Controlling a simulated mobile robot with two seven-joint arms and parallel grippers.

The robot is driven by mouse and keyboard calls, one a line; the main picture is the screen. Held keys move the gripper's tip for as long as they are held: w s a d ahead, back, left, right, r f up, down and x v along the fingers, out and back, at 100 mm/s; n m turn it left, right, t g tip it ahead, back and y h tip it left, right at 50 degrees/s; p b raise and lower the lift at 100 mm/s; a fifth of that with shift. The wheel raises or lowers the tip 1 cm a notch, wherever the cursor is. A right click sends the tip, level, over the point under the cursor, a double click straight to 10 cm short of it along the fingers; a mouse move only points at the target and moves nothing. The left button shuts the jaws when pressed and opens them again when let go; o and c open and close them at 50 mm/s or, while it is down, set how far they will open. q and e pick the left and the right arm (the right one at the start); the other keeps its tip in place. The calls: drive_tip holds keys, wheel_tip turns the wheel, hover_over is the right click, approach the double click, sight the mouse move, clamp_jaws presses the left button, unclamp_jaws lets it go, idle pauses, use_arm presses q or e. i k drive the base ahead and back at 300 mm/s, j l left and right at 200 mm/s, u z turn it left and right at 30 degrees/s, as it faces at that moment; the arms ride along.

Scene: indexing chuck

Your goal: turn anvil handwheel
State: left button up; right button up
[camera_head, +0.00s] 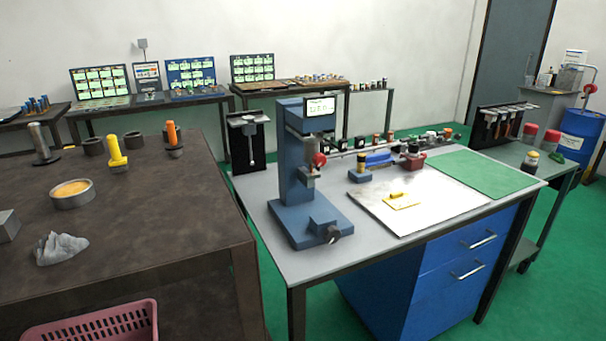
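A blue bench machine (292,150) stands upright at the left part of the grey-topped workbench (285,255). It has a small lit display (320,106) at its top and a red round knob or wheel (319,160) at mid-height on its right. Low on its base, a blue block (323,224) carries a dark round knob (334,235) facing the front. I cannot tell from the picture which of these is the anvil handwheel. Neither of my grippers shows in the head view, and nothing touches the machine.
A white plate (430,208) with a yellow part (399,201) and a green mat (482,173) lie right of the machine. A brown table (150,220) with loose parts stands at left, above a pink basket (95,325). Green floor shows between the tables.

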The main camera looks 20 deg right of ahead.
sight(331, 235)
drive_tip(key=i+l+z, duration=0.3)
drive_tip(key=l, duration=0.3)
drive_tip(key=i+l+z, duration=0.25)
drive_tip(key=l, duration=0.3)
drive_tip(key=i+l+z, duration=0.3)
drive_tip(key=i+l, duration=0.15)
